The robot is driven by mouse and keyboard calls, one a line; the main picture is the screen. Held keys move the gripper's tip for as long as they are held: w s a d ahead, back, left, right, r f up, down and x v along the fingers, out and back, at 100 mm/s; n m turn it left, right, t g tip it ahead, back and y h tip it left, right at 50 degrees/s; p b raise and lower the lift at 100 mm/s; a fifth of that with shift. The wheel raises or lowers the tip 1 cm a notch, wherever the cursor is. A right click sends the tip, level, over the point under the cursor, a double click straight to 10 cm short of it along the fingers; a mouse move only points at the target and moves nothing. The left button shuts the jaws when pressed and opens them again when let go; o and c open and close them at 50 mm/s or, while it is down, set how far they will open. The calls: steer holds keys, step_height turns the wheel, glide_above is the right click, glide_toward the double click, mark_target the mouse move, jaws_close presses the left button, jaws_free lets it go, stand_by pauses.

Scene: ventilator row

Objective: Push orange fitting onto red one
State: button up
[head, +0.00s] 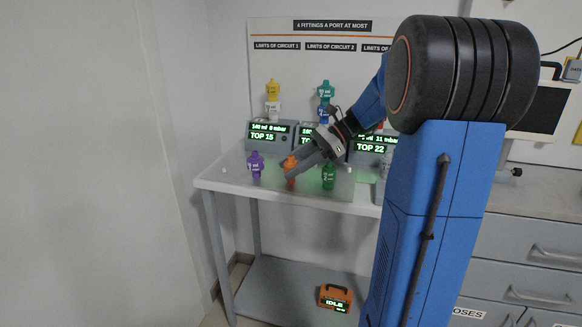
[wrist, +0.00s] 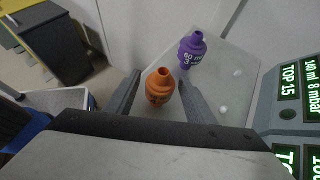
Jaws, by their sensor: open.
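The orange fitting (head: 290,168) stands upright on the table in the head view, partly covered by my gripper's fingers. In the wrist view the orange fitting (wrist: 160,88) sits between the two open fingers of my gripper (wrist: 157,86), with a visible gap at least on the right side. My gripper (head: 296,168) reaches down from the upper right in the head view. A small patch of red (head: 378,126) shows beside my arm above the TOP 22 unit; it may be the red fitting, but my arm hides most of it.
A purple fitting (head: 256,167) stands left of the orange one and a green fitting (head: 328,175) right of it. Behind are units with lit displays (head: 270,136), topped by a yellow-and-white stack (head: 273,100) and a teal-and-blue stack (head: 325,100). Small white pieces (wrist: 224,109) lie nearby.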

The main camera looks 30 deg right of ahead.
mark_target(292, 156)
jaws_close()
steer(key=shift+r, duration=0.1)
steer(key=shift+r, duration=1.4)
steer(key=shift+d, duration=0.1)
